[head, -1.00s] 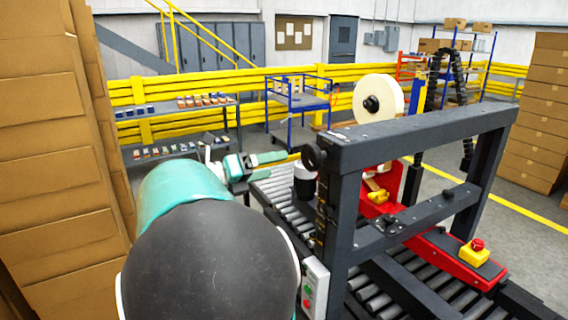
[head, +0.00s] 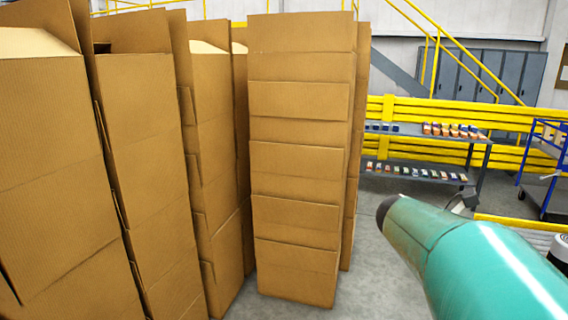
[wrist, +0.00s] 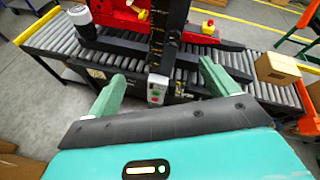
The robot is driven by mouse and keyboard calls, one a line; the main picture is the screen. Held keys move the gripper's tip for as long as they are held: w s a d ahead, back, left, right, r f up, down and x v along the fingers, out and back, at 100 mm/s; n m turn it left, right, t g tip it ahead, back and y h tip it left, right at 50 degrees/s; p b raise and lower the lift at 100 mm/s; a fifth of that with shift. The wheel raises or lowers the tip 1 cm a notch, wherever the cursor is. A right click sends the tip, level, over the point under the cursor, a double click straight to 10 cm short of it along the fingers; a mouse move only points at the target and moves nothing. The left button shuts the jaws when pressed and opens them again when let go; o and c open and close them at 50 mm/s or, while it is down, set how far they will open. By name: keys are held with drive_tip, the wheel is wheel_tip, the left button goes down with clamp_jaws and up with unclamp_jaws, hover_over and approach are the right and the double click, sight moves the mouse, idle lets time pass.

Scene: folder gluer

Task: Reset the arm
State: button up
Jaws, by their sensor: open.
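My gripper (wrist: 158,86) shows in the wrist view with its two green fingers spread wide apart and nothing between them. Beyond the fingers stands the dark frame of the folder gluer with a control box (wrist: 157,90) that has a green and a red button. The roller conveyor (wrist: 105,58) runs across behind the fingers. In the head view my teal arm fills the lower right, and the gripper itself is not visible there.
Tall stacks of cardboard boxes (head: 297,160) stand at the left and middle of the head view. A grey shelf with small items (head: 425,157) and a yellow railing (head: 385,110) are behind. A carton (wrist: 277,68) sits on the conveyor at right. Bare floor shows between stacks and shelf.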

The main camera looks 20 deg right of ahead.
drive_tip(key=w+a+f+m+t+y, duration=0.2)
drive_tip(key=a+f+m+t+y, duration=0.1)
drive_tip(key=a, duration=0.9)
drive_tip(key=w+a+f+m+t+y, duration=0.2)
drive_tip(key=a+m, duration=0.5)
drive_tip(key=a, duration=0.6)
drive_tip(key=w+a+f+m+t+y, duration=0.2)
drive_tip(key=a+f+m+t+y, duration=0.3)
drive_tip(key=a, duration=0.8)
drive_tip(key=t+y, duration=0.1)
drive_tip(key=t, duration=0.1)
drive_tip(key=shift+t+y, duration=0.3)
drive_tip(key=shift+c, duration=0.3)
